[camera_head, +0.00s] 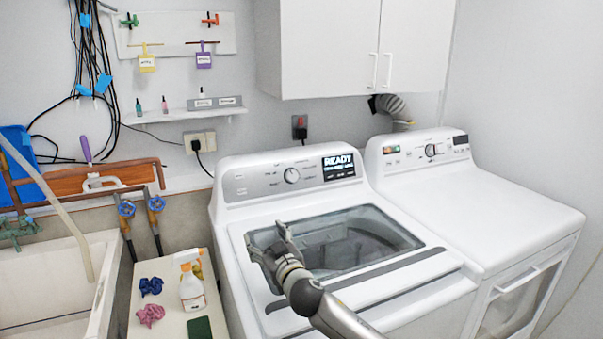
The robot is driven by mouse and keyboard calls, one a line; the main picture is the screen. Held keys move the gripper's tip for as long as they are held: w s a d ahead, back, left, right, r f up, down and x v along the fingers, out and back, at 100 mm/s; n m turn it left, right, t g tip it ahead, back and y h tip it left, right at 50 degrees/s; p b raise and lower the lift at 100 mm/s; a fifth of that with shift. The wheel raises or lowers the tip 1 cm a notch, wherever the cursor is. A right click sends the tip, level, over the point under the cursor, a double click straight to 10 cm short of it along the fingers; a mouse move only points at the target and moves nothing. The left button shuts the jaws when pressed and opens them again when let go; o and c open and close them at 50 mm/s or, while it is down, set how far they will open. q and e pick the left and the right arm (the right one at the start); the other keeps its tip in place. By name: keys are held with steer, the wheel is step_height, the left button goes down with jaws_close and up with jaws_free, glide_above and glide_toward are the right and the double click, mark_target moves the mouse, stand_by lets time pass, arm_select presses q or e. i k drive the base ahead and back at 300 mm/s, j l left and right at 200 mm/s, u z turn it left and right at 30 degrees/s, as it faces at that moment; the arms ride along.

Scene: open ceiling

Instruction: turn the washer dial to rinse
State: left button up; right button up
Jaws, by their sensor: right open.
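The washer (240,239) is white with a glass lid, in the middle of the head view. Its round dial (291,175) sits on the grey back panel, left of a lit display (338,166) that reads "READY" with smaller text too small to read. The dial's printed labels are too small to read. My right gripper (268,242) is over the left part of the glass lid, in front of and below the dial, apart from it. It is open with nothing seen between its fingers. My left gripper is not in view.
A dryer (480,215) with its own dial stands to the right. White cabinets (330,45) hang above the washer. At the left, a small counter holds a spray bottle (191,283), cloths (150,315) and a green sponge (199,328), beside a sink (50,285). Room before the panel looks clear.

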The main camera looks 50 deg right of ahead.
mark_target(291, 175)
steer(key=i+l, duration=0.1)
steer(key=l, duration=0.4)
steer(key=i+l, duration=0.1)
steer(key=l, duration=0.85)
steer(key=i, duration=0.05)
